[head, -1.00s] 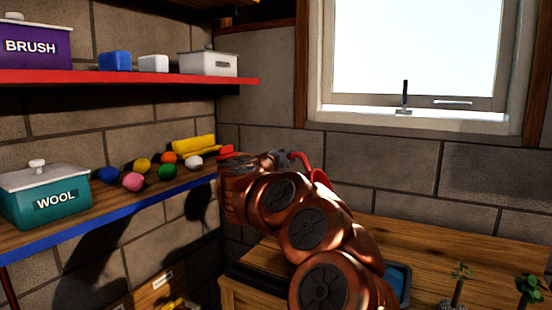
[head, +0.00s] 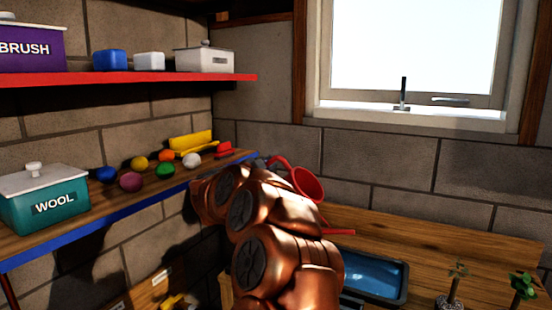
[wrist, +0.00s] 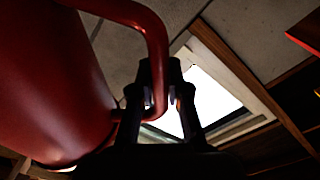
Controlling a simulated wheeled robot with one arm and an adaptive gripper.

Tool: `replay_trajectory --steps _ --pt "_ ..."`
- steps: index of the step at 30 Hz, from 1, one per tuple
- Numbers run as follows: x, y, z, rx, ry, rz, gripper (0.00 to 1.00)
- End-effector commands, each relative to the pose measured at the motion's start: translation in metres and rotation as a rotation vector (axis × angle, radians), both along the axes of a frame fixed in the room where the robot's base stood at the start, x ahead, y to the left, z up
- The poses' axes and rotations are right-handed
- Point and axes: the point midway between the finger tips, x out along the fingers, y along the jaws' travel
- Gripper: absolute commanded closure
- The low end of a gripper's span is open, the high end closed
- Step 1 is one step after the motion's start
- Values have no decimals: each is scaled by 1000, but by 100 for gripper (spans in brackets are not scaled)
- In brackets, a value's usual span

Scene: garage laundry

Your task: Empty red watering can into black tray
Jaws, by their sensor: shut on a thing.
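The red watering can (head: 309,185) is held above the wooden bench in the head view, with its round red end facing right. Its thin red spout (head: 342,232) sticks out below, toward the right, above the tray. My gripper (wrist: 160,98) is shut on the can's handle (wrist: 154,40) in the wrist view; the can's body (wrist: 45,80) fills the left side there. In the head view my arm hides most of the gripper and part of the can. The black tray (head: 404,286) sits on the bench, below and right of the can, with blue inside; its left part is hidden.
Small plants (head: 453,290) stand on the bench right of the tray. The blue-edged shelf (head: 110,228) at left holds a teal WOOL box (head: 50,200), several coloured balls and a yellow item (head: 192,140). A window (head: 415,60) is above the bench. The bench behind the tray is clear.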

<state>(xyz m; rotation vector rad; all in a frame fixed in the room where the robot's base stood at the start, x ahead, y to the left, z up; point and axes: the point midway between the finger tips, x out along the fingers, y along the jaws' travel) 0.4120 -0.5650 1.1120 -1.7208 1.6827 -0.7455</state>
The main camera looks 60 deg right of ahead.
Motion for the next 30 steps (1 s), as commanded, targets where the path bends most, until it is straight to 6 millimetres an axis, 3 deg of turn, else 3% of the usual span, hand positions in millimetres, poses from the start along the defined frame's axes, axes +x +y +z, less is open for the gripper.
replay_trajectory --steps 16,30 --pt "40 1 -31 -16 366 -2 100" --pt "37 1 -62 -25 634 -1 100"
